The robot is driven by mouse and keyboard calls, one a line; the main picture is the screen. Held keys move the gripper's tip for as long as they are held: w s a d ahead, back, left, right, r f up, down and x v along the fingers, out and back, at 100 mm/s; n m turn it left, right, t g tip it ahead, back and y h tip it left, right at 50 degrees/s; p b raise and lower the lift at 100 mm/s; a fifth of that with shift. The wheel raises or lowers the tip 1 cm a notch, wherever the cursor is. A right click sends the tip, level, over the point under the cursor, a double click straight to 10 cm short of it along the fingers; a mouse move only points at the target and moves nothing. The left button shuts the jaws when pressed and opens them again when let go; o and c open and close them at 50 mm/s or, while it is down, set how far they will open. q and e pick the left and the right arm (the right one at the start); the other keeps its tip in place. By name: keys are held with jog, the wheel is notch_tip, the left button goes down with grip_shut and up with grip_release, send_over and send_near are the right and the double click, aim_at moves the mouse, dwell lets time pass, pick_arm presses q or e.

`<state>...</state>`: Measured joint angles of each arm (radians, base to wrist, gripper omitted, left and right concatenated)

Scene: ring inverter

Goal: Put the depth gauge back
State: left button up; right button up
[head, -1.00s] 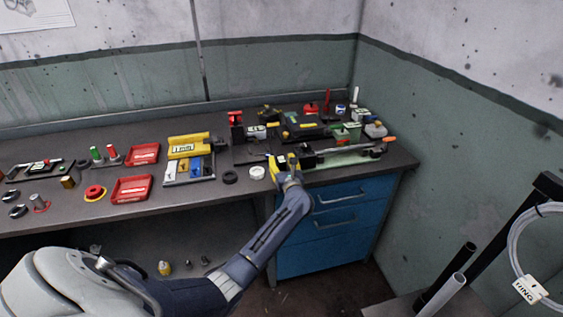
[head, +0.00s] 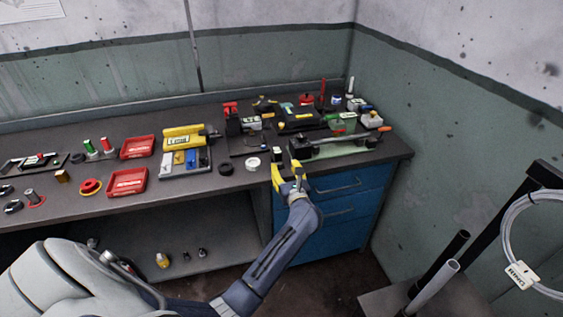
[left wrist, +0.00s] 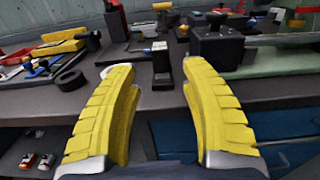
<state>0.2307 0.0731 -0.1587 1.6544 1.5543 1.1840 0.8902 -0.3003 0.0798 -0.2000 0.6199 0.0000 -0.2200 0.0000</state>
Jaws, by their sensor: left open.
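A small upright dark block with a pale face, perhaps the depth gauge (head: 277,155), stands near the front edge of the bench. I cannot tell its identity for sure. In the left wrist view this dark block (left wrist: 162,66) is straight ahead, seen between the yellow fingers and apart from them. My left gripper (head: 290,178) is open and empty, just in front of the bench edge; its fingers also show large in the left wrist view (left wrist: 158,76). My right gripper is not in view.
A white ring (head: 252,163) and a black ring (head: 225,169) lie left of the block. A long metal fixture with an orange tip (head: 335,146) lies to the right. Red trays (head: 128,182) and a yellow device (head: 185,136) stand further left. Blue drawers (head: 340,212) are below.

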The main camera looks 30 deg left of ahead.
pick_arm(q)
jog(key=s+d+f+m+h, duration=0.4)
jog(key=s+d+f+m, duration=0.1)
jog(key=f+m, duration=0.7)
jog(key=s+d+f+m+t+h, duration=0.1)
jog(key=s+d+f+m+h, duration=0.4)
jog(key=f+m, duration=0.7)
jog(key=s+d+f+m+h, duration=0.35)
jog(key=s+f+m, duration=0.4)
jog(key=f, duration=0.85)
jog(key=s+d+f+m+g+h, duration=0.2)
jog(key=s+f+m+g, duration=0.4)
jog(key=s+f+m, duration=0.9)
jog(key=s+a+f+m+g, duration=0.1)
jog(key=s+f+g, duration=0.2)
jog(key=s, duration=1.2)
jog(key=s+a+f+m+g+y, duration=0.1)
jog(key=s+f, duration=0.5)
jog(key=s, duration=0.9)
jog(key=shift+a+g, duration=0.8)
jog(key=shift+g, duration=0.3)
jog(key=shift+w+f+m+y, duration=0.1)
jog(key=shift+w+m+y, duration=0.05)
jog(key=shift+m+y, duration=0.1)
